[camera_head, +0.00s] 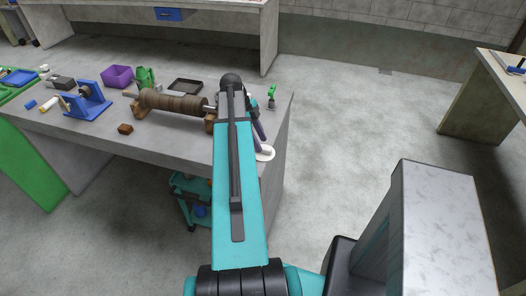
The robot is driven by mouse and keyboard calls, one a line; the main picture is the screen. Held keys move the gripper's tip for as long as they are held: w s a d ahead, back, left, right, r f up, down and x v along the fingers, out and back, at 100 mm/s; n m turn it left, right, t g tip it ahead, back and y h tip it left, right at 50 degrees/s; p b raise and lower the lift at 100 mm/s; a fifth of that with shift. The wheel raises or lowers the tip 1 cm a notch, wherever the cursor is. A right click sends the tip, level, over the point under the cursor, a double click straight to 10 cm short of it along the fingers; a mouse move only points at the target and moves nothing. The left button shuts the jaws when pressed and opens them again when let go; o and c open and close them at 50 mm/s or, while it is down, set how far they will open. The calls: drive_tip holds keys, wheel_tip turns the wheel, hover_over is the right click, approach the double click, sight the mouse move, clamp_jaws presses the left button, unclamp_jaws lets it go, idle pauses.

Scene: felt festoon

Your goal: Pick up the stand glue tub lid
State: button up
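A white rounded piece (265,153) shows at the right end of the grey workbench (175,150), partly behind my arm. It may be the glue tub lid, but it is too small and covered to be sure. My teal arm reaches from the bottom of the view up over that end of the bench. Dark parts (258,128) beside the arm, just above the white piece, look like part of my gripper. The fingertips are not clear, so I cannot tell whether it is open, shut or touching the white piece.
A brown roller (173,104) on wooden blocks lies left of my arm. A purple bin (118,77), a black tray (185,86), a blue stand (88,101) and a small brown block (125,129) are also on the bench. A green bottle (271,98) stands near the right edge. Open floor lies to the right.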

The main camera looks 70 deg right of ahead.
drive_tip(key=shift+p+x, duration=0.45)
drive_tip(key=shift+x, duration=0.95)
clamp_jaws()
